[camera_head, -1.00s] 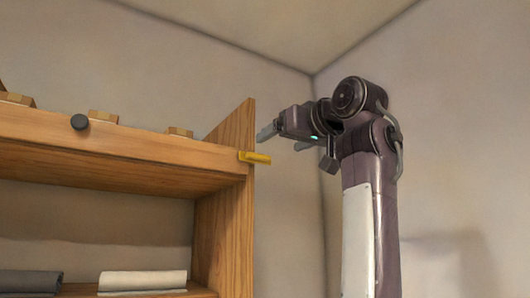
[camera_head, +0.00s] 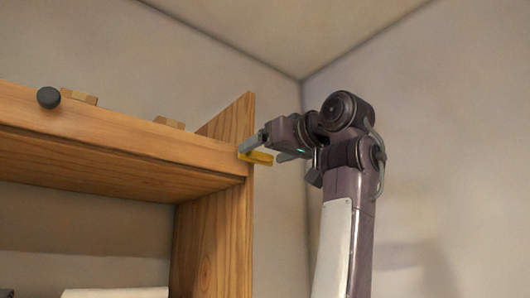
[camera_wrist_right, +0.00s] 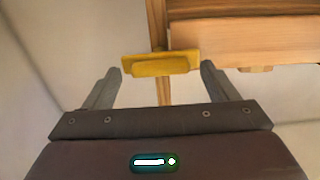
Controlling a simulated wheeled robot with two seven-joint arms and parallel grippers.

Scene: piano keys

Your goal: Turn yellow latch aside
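The yellow latch (camera_head: 258,158) sits at the right end of the wooden shelf's front board, by the upright side panel. It points out to the right past the panel. In the right wrist view the latch (camera_wrist_right: 160,65) lies crosswise just ahead of the fingertips, centred between them. My right gripper (camera_head: 262,149) is open, with one finger near the latch in the head view. In the right wrist view its two fingers (camera_wrist_right: 161,72) are spread wide with nothing held. Whether a finger touches the latch, I cannot tell. My left gripper is not in view.
Small wooden blocks (camera_head: 169,122) stand on top. A pale folded item (camera_head: 115,293) lies on the lower shelf. The side panel (camera_head: 225,235) is close to my right gripper. Bare wall is to the right.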

